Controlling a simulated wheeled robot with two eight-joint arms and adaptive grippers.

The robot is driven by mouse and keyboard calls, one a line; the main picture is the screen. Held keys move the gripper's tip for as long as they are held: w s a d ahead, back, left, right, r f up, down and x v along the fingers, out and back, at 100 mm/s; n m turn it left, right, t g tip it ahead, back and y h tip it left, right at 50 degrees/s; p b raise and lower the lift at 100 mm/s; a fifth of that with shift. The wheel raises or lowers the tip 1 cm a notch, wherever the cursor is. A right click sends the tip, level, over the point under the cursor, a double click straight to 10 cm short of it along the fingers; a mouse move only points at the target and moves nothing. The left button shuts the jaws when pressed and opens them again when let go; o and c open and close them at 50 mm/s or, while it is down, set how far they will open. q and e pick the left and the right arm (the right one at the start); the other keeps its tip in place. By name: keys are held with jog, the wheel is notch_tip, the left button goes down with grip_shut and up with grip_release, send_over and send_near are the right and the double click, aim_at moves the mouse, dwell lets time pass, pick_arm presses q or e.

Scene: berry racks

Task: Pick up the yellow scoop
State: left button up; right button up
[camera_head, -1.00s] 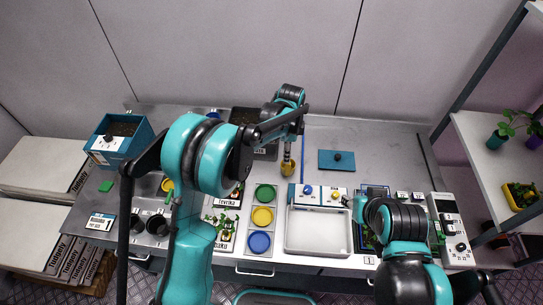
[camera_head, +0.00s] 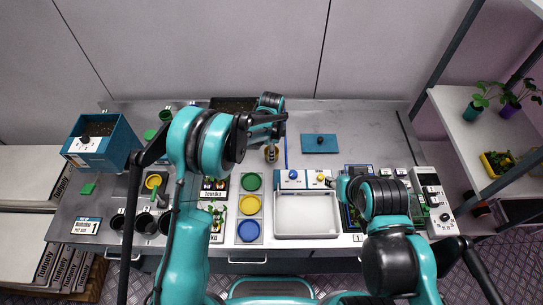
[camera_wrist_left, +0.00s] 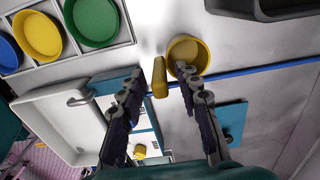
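The yellow scoop (camera_head: 271,155) is on the bench behind the white tray, partly covered by my left gripper. In the left wrist view its round cup (camera_wrist_left: 188,54) and stubby yellow handle (camera_wrist_left: 159,78) show clearly. My left gripper (camera_head: 271,142) is over the scoop. In the left wrist view its fingers (camera_wrist_left: 158,87) are spread, with the handle between them and a gap on both sides. My right gripper (camera_head: 330,183) is by the tray's right side, near a yellow knob; its fingers are too small to read.
The white tray (camera_head: 307,235) is in front of the scoop. A rack with green, yellow and blue dishes (camera_head: 250,218) stands to its left. A flat blue block with a dark knob (camera_head: 320,143) lies right of the scoop, with bare bench around it. A blue line runs beside the scoop.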

pick_arm(q)
grip_shut()
